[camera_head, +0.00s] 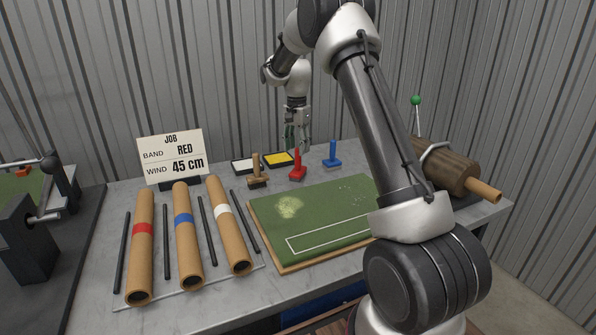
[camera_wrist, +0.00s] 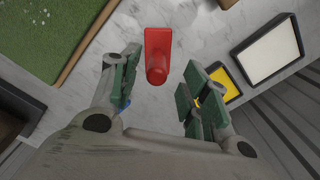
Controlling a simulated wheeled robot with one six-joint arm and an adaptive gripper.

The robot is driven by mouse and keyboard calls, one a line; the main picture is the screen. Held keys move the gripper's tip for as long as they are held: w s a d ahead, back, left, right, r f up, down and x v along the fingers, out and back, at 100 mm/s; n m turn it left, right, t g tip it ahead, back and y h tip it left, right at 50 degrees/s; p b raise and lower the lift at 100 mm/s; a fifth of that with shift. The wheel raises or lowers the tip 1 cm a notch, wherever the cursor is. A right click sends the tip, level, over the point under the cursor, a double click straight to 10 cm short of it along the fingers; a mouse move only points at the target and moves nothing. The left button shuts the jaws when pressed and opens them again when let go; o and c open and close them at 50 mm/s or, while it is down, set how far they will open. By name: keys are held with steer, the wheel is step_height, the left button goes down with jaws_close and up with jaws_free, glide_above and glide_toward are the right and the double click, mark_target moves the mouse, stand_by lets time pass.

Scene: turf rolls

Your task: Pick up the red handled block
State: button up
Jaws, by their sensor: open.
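The red handled block (camera_head: 298,167) stands upright on the grey table, behind the green turf board, in the head view. In the wrist view the red handled block (camera_wrist: 158,54) is seen from above, with its round handle end toward me. My gripper (camera_wrist: 154,88) is open and empty, with one green-padded finger on each side of the handle's line. In the head view my gripper (camera_head: 297,140) hangs above and behind the red block, apart from it. The exact height gap is hard to tell.
A wooden handled block (camera_head: 257,172) stands left of the red one and a blue handled block (camera_head: 332,155) right. White (camera_head: 243,165) and yellow (camera_head: 279,159) pads lie behind. The turf board (camera_head: 290,263) lies in front. A job sign (camera_head: 171,157) and banded tubes (camera_head: 187,245) are left.

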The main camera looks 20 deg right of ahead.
mark_target(298, 170)
steer(key=f, duration=0.7)
steer(key=shift+d+f, duration=0.1)
steer(key=shift+d, duration=0.1)
jaws_close()
